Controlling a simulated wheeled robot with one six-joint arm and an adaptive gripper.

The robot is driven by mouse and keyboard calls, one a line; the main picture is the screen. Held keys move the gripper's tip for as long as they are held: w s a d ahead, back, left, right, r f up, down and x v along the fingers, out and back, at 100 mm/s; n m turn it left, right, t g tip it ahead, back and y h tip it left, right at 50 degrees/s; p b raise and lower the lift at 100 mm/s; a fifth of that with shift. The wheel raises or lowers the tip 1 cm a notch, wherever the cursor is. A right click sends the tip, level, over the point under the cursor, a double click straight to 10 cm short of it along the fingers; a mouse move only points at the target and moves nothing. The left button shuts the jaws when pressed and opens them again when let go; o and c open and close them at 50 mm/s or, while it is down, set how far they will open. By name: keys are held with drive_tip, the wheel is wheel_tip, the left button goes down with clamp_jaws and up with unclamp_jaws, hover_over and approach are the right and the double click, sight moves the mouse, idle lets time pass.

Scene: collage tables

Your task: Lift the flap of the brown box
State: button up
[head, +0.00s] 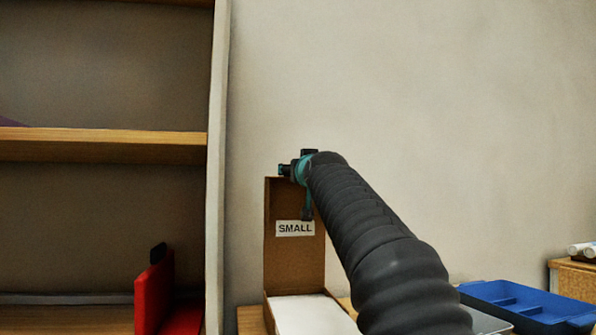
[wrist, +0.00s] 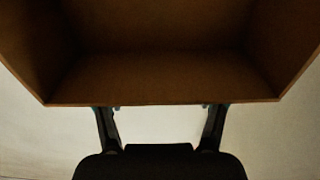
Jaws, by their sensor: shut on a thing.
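The brown box (head: 268,318) stands low in the head view, with something flat and white in it. Its flap (head: 294,258) stands upright at the back and carries a white label reading SMALL. My gripper (head: 303,178) is at the flap's top edge, partly hidden by my dark arm. In the wrist view the brown flap (wrist: 160,78) fills the upper part, with side walls to left and right. My gripper's two fingers (wrist: 160,108) meet its near edge, and the gripper is shut on the flap. The fingertips are hidden behind that edge.
A wooden shelf unit (head: 100,145) stands at the left, with a red object (head: 155,295) on its lower board. A blue tray (head: 525,305) lies at the right, near a wooden box (head: 575,280) with white rolls. A plain wall is behind.

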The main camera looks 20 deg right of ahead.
drive_tip(key=shift+r, duration=0.1)
idle(0.3)
drive_tip(key=o, duration=1.7)
drive_tip(key=s, duration=0.4)
drive_tip(key=s+f, duration=0.1)
drive_tip(key=s, duration=0.7)
drive_tip(key=shift+a+f, duration=0.2)
drive_tip(key=shift+f, duration=0.1)
